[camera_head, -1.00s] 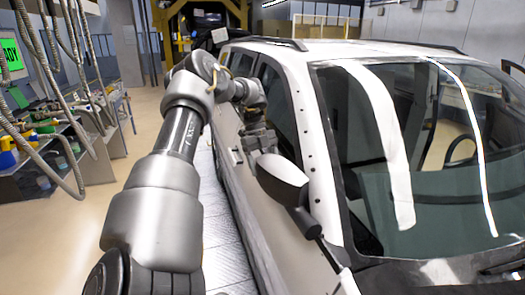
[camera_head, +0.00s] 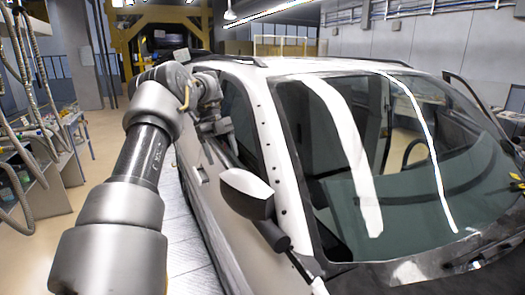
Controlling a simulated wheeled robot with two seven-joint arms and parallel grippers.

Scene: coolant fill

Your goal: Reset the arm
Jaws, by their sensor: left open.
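My left arm (camera_head: 122,205) comes in from the lower left and bends at the elbow toward the white car. My left gripper (camera_head: 229,153) hangs beside the car's front side window, just behind and above the side mirror (camera_head: 246,193) in the picture. It is dark and small here, and its fingers are hard to make out. It is open, and I see nothing held in it. I cannot tell whether it touches the car. My right gripper is not in view.
The white car (camera_head: 283,135) fills the right side, with its windshield (camera_head: 400,165) facing me. A workbench (camera_head: 60,150) and hanging hoses (camera_head: 18,95) stand at the left. A yellow frame (camera_head: 165,18) is behind. Open floor (camera_head: 90,200) lies between bench and car.

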